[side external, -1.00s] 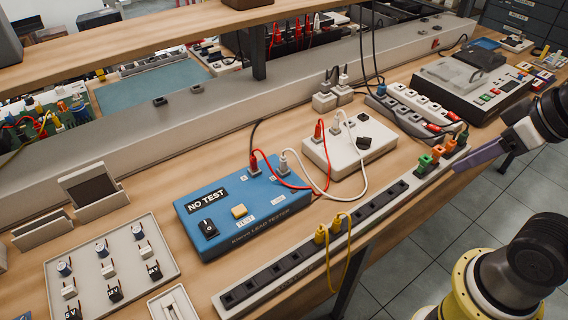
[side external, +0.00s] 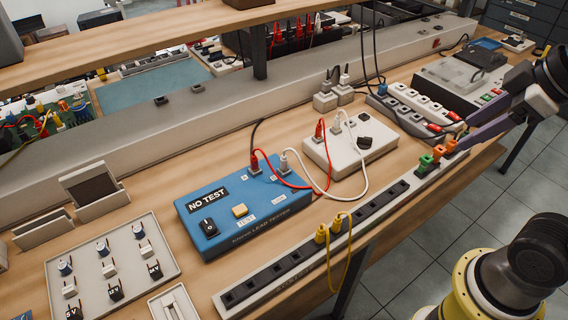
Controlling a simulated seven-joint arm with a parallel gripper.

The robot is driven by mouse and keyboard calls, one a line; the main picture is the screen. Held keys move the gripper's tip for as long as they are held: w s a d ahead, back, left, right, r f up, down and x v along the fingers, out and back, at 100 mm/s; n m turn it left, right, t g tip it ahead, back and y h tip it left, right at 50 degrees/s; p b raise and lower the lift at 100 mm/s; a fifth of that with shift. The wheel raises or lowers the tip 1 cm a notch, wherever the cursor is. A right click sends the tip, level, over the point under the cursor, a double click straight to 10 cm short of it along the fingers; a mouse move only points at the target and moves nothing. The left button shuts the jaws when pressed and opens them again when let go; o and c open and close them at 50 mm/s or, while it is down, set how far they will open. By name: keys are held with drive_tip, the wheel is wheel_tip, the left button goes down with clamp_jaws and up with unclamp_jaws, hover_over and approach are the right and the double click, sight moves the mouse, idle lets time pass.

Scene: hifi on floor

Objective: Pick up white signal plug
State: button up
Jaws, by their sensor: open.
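A white lead has one white plug (side external: 284,162) standing in the blue NO TEST box (side external: 240,212) and another white plug (side external: 337,123) standing in the white box (side external: 352,150) behind it. I cannot tell which of the two is the signal plug. A red lead with red plugs (side external: 319,130) joins the same boxes. My gripper (side external: 465,132) is open at the right, above the far end of the socket strip, near the orange and green plugs. It is well to the right of both white plugs and apart from them.
The long socket strip (side external: 300,262) runs along the front table edge, with yellow plugs (side external: 328,232) and a hanging yellow lead. A tray of small plugs (side external: 112,262) lies at the left. White power strips (side external: 410,104) stand behind, and a shelf crosses above.

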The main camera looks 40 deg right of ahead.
drive_tip(key=w+r+n, duration=0.3)
drive_tip(key=w+r, duration=0.1)
drive_tip(key=w, duration=0.1)
drive_tip(key=n+g, duration=0.6)
drive_tip(key=n, duration=0.4)
hover_over(284, 158)
wheel_tip(284, 158, down, 20)
drive_tip(key=shift+w+f, duration=0.1)
drive_tip(key=shift+f, duration=3.1)
clamp_jaws()
